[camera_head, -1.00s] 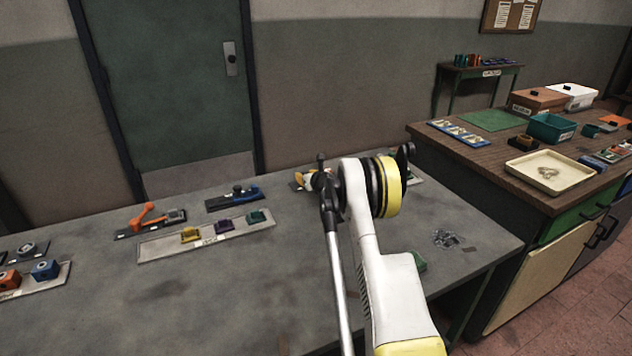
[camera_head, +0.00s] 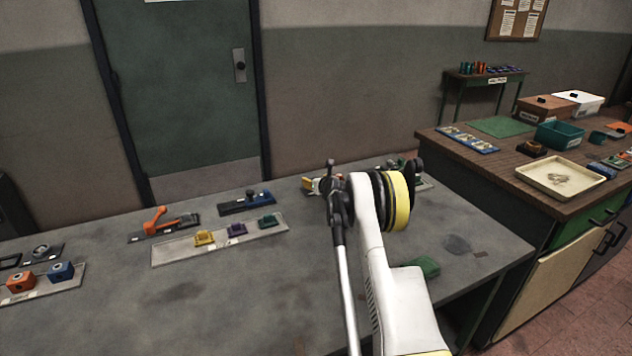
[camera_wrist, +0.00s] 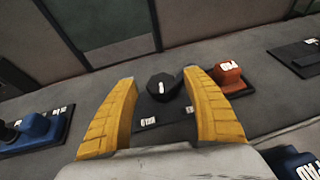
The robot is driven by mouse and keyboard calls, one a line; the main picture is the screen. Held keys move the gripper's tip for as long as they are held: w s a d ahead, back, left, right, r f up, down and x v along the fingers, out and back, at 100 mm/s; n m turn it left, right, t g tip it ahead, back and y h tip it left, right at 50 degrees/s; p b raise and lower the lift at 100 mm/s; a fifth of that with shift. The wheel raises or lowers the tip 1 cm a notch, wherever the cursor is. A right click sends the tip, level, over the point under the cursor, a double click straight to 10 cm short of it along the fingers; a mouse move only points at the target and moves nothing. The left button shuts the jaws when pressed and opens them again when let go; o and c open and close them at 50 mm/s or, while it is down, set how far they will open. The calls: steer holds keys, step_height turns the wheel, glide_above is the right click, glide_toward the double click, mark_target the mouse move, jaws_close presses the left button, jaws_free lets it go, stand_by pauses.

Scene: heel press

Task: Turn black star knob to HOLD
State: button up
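A black knob (camera_wrist: 162,86) with a white pointer mark stands on a dark plate (camera_wrist: 165,112) in the wrist view. The pointer is roughly upright in the picture. Two small white labels sit on the plate's near edge; their words are too small to read. My gripper (camera_wrist: 160,77) is open, with its yellow fingers to the left and right of the knob. I cannot tell whether either finger touches it. In the head view my arm hides the knob, and only a bit of yellow finger (camera_head: 308,184) shows.
A red-orange block (camera_wrist: 227,74) with a label sits close to the right finger. A blue device (camera_wrist: 36,130) lies on the left. On the grey table (camera_head: 240,310) are an orange-handled device (camera_head: 158,220) and a tray (camera_head: 175,254) of coloured blocks. The table's front is largely clear.

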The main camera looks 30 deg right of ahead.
steer(key=shift+s, duration=0.15)
steer(key=v, duration=1.2)
steer(key=shift+r, duration=0.1)
